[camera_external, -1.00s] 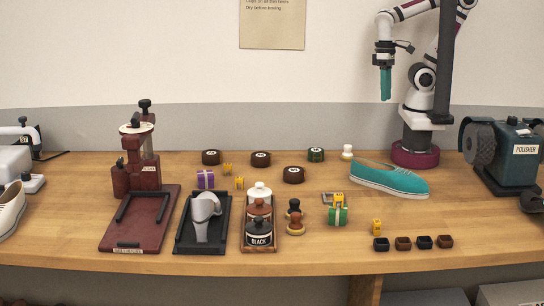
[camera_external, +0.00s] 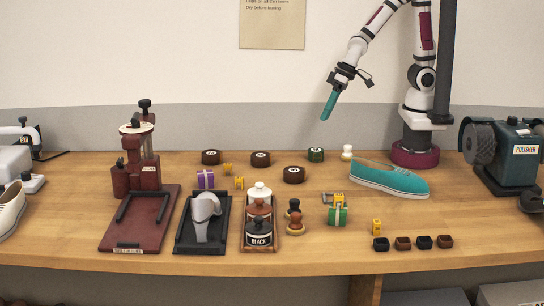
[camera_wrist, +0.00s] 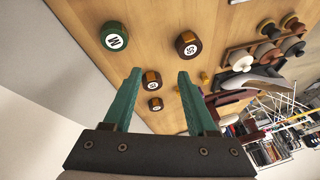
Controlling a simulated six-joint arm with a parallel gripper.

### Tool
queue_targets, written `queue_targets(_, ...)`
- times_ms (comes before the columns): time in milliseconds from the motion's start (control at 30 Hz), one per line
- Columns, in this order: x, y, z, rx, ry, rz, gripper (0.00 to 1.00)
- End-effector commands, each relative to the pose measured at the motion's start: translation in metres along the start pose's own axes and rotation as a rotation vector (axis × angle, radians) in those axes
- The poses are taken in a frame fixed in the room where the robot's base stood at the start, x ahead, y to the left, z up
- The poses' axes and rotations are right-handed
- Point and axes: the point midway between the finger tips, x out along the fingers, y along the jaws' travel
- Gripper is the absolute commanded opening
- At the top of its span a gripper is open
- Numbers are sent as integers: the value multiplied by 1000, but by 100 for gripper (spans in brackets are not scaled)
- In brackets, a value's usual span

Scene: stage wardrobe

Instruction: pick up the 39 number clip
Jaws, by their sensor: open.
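My gripper (camera_external: 325,116) hangs in the air above the back of the bench, tilted down to the left. In the wrist view its teal fingers (camera_wrist: 160,74) are apart with nothing held. A small yellow thing (camera_wrist: 205,78) shows beside the right finger.
Brown round tins (camera_external: 261,159) and a green one (camera_external: 316,155) stand below my gripper. A teal shoe (camera_external: 388,180) lies to the right. The bench's front right is fairly clear.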

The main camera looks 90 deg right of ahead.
Motion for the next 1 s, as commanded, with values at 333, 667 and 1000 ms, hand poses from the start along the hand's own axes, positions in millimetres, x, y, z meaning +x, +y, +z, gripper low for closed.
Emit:
queue_targets(333,129,-50,-73,-277,608,-47,57)
queue_targets(667,159,-66,-87,-402,759,-59,57)
queue_targets(1000,213,-81,-137,-403,758,-60,57)
